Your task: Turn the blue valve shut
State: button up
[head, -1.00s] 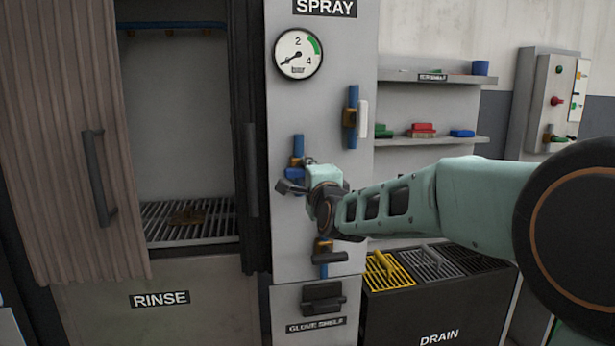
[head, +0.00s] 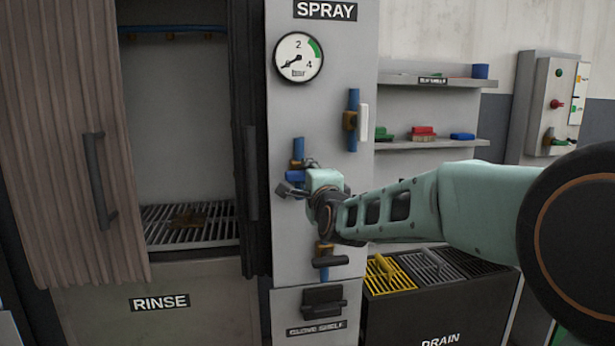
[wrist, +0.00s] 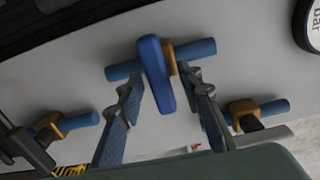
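The blue valve has a blue lever handle (wrist: 155,76) on a brass body (wrist: 171,58) and a blue pipe (wrist: 195,48). In the wrist view the handle lies crosswise to the pipe. In the head view the handle (head: 294,176) shows partly, roughly level, just left of my gripper, which hides the rest. My gripper (wrist: 165,92) is open, with one finger on each side of the handle. Gaps show between the handle and both fingers.
A white-handled valve (head: 363,122) is above right and a black-handled valve (head: 330,261) below, on the same panel. The pressure gauge (head: 298,57) reads low. The rinse cabinet's dark edge (head: 251,170) stands left; shelves (head: 425,142) and a drain bin (head: 440,305) stand right.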

jog(key=v, duration=0.7)
jog(key=shift+s+d, duration=0.1)
jog(key=shift+d, duration=0.05)
